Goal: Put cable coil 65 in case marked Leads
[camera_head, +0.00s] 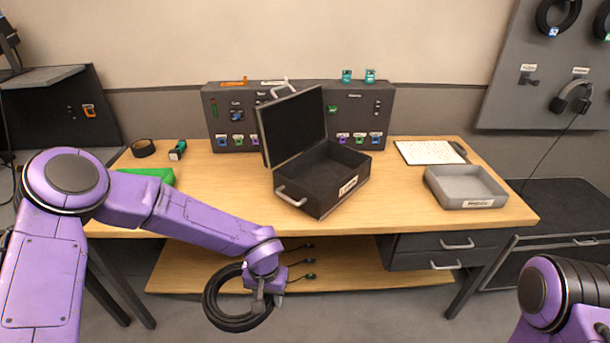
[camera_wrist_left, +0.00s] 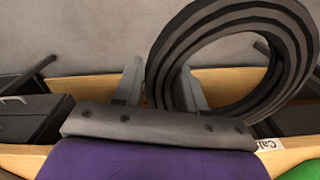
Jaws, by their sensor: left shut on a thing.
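A black cable coil (camera_head: 213,306) hangs from my left gripper (camera_head: 262,302), in front of the desk's front edge and below the desktop. My left gripper is shut on the coil's right side. In the left wrist view the coil (camera_wrist_left: 240,20) stands between the two fingers of the gripper (camera_wrist_left: 160,88). The number on the coil cannot be read. A black case (camera_head: 322,205) stands open on the desk with its lid raised at the back left. It has a white label on its front right side, too small to read. My right gripper is out of view.
A grey tray (camera_head: 466,204) and a white sheet (camera_head: 428,152) lie on the desk's right side. A control panel (camera_head: 360,112) stands behind the case. A green object (camera_head: 150,174) and a black ring (camera_head: 143,148) are at the left. Coils (camera_head: 546,22) hang on the wall board.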

